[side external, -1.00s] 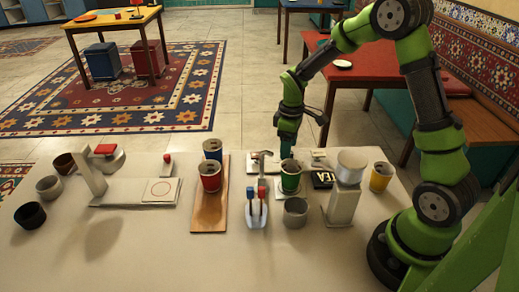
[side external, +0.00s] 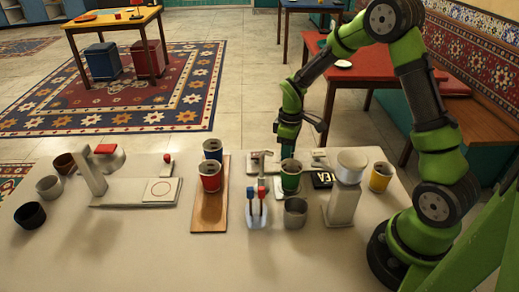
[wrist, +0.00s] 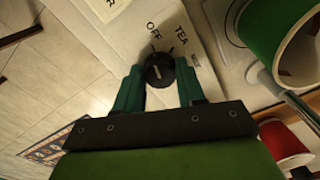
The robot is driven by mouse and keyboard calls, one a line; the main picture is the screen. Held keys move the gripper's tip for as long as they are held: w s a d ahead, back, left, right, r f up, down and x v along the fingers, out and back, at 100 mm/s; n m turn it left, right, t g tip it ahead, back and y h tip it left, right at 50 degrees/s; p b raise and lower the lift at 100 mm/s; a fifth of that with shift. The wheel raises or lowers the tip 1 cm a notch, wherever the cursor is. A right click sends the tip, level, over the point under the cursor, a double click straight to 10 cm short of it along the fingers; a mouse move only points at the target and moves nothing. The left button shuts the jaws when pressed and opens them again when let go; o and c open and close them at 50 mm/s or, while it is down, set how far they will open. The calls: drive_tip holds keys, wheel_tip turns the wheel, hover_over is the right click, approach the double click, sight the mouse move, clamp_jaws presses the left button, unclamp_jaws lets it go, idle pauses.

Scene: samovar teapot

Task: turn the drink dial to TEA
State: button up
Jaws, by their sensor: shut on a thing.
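The drink dial (wrist: 160,78) is a round black knob on a pale plate in the wrist view. The words OFF and TEA are printed beside it, TEA to the right of OFF. A short pale mark shows on the knob, but I cannot tell which label it points at. My gripper (wrist: 158,85) has its green fingers on both sides of the knob and is shut on it. In the side view my gripper (side external: 288,146) points down behind the green cup (side external: 290,182), and the dial is hidden there.

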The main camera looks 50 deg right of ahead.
drive_tip(key=m, duration=0.5)
drive_tip(key=shift+m, duration=2.3)
drive_tip(key=o, duration=1)
drive_tip(key=shift+o, duration=0.2)
wheel_tip(320, 180, up, 17)
